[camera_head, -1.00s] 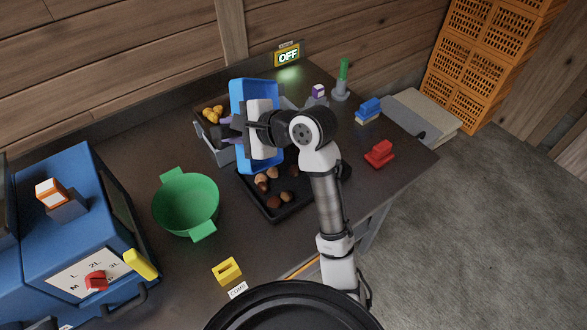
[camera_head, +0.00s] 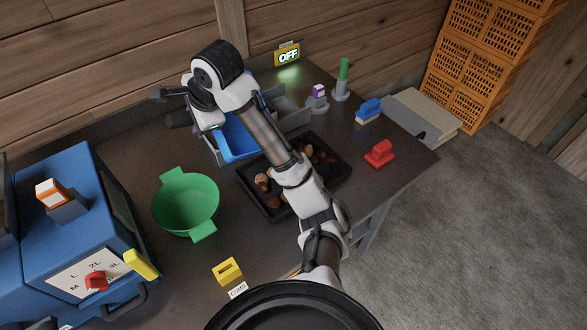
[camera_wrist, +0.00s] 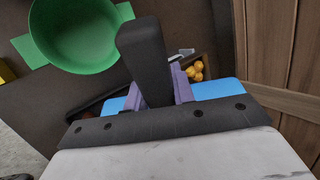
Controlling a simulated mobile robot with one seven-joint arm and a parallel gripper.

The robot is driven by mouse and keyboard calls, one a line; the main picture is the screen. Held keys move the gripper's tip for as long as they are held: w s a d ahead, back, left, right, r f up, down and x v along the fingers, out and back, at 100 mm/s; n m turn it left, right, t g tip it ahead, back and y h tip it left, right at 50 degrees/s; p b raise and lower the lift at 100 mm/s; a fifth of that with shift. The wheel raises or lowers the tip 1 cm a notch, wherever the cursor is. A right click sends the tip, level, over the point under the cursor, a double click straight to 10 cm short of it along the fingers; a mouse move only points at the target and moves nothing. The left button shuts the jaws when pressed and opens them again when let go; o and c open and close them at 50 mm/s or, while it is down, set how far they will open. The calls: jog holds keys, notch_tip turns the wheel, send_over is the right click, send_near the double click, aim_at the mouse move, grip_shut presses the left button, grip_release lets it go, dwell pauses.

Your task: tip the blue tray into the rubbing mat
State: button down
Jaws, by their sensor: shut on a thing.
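The blue tray (camera_head: 238,142) is partly hidden behind my arm in the head view, over the grey bin's front side and left of the black tray. Strips of it also show in the wrist view (camera_wrist: 215,89). My gripper (camera_wrist: 160,95) has purple fingers shut on the blue tray; in the head view my arm hides them. I cannot see into the tray. The rubbing mat appears to be the shallow black tray (camera_head: 332,174) in the middle of the bench. Several brown chestnuts (camera_head: 262,182) lie in it, partly behind my arm.
A green colander-like bowl (camera_head: 186,205) stands left of the black tray. A grey bin (camera_head: 293,118) is behind. Yellow round things (camera_wrist: 194,70) show in the wrist view. A red block (camera_head: 380,153) and a blue one (camera_head: 369,109) sit right. A blue machine (camera_head: 75,220) stands left.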

jog(key=w+a+f+g+h, duration=0.2)
jog(key=w+a+f+h, duration=0.1)
jog(key=a+f+h, duration=0.4)
jog(key=shift+w+a+f+n+g, duration=0.3)
jog(key=shift+a+f+g, duration=0.1)
jog(key=shift+a, duration=1.2)
jog(key=shift+r, duration=0.1)
